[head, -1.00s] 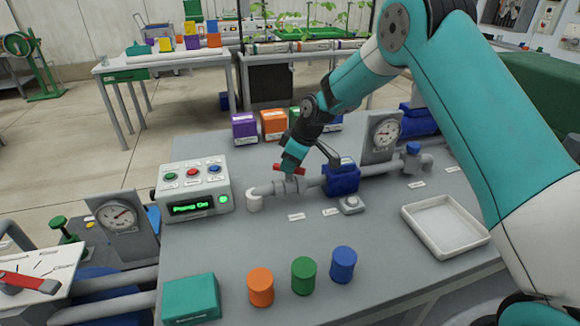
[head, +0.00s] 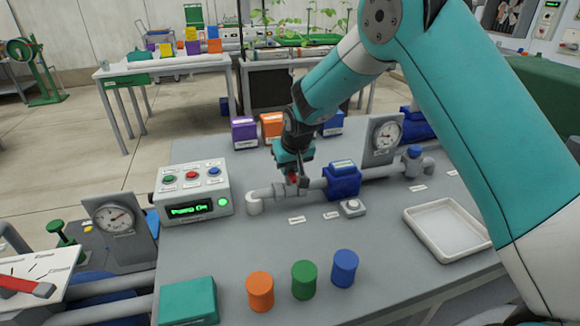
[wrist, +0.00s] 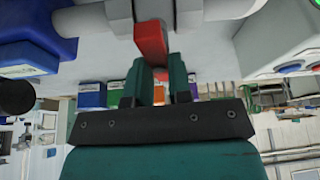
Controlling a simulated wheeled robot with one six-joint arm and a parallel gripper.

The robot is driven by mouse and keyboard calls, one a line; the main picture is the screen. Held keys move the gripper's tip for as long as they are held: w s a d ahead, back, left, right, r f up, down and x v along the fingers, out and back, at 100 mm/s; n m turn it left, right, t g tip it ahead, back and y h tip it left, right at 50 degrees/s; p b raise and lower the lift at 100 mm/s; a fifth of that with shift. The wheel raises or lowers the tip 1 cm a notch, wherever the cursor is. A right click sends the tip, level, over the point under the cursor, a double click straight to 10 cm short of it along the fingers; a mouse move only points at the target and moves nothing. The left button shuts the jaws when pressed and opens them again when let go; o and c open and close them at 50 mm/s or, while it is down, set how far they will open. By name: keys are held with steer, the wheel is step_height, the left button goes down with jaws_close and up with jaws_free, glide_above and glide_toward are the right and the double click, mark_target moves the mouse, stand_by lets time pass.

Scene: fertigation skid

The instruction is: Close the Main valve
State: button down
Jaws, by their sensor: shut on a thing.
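The valve with a red lever handle (head: 292,179) sits on the grey pipe (head: 266,192) between the control box and the blue meter. I cannot read its label. My gripper (head: 296,176) is at this handle, from above and behind, and hides most of it in the head view. In the wrist view, the red handle (wrist: 151,43) runs from the pipe to the fingertips of my gripper (wrist: 148,70), which are shut on its near end. The handle appears turned across the pipe rather than along it.
The control box (head: 191,190) reads "Pump On" left of the valve. The blue meter (head: 343,182) and a gauge (head: 384,135) stand to the right. Coloured boxes (head: 243,133) are behind. A white tray (head: 447,230) and coloured cylinders (head: 304,280) are in front.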

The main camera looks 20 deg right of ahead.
steer(key=shift+m, duration=0.6)
steer(key=shift+h, duration=0.3)
steer(key=c, duration=1)
jaws_free()
steer(key=shift+c, duration=0.2)
steer(key=b+v, duration=0.1)
steer(key=v, duration=1.6)
steer(key=shift+r, duration=0.25)
steer(key=shift+d, duration=0.1)
